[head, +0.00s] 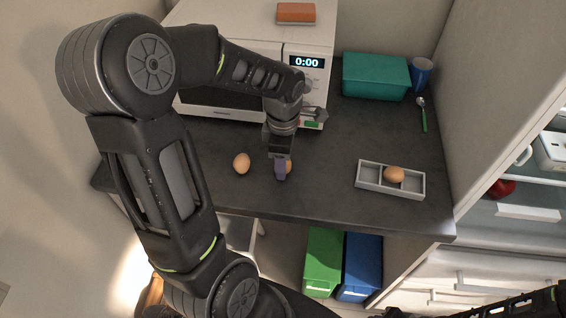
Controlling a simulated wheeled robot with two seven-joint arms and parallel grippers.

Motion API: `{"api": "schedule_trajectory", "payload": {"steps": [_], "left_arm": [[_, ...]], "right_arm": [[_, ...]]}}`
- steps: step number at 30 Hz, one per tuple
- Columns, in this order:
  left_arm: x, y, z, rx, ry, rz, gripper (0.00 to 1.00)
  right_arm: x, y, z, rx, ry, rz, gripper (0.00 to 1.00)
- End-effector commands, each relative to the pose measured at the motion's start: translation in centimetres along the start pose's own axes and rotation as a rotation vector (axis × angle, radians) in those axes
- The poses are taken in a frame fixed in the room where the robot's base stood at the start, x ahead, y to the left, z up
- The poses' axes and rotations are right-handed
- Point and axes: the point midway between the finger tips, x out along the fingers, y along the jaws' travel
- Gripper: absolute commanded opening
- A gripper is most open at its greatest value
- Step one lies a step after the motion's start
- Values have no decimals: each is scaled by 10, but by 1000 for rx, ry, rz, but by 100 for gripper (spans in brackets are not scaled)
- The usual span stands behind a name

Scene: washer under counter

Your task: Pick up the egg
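A brown egg (241,163) lies on the dark counter, left of my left gripper (281,172). A second egg (289,167) is on the counter right at the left gripper and is mostly hidden by its fingers. The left gripper points down at this egg. I cannot tell whether its fingers are around the egg or only in front of it. My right gripper does not show; only part of my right arm appears at the bottom right.
A white microwave (236,30) stands behind the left gripper, with an orange-brown block (296,13) on top. A teal box (375,76), blue mug (421,72) and green-handled spoon (423,115) are at the back right. The counter (330,150) is clear between gripper and tray. An open shelved cabinet is at right.

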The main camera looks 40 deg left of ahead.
Motion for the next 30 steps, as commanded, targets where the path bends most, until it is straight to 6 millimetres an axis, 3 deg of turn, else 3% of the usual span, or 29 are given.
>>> {"api": "schedule_trajectory", "payload": {"steps": [8,21,30], "left_arm": [[-13,2,0,0,-1,5,8],[-90,1,0,1,-1,3,8],[-100,0,0,0,0,0,8]], "right_arm": [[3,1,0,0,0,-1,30],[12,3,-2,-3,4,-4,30],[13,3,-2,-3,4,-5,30]]}}
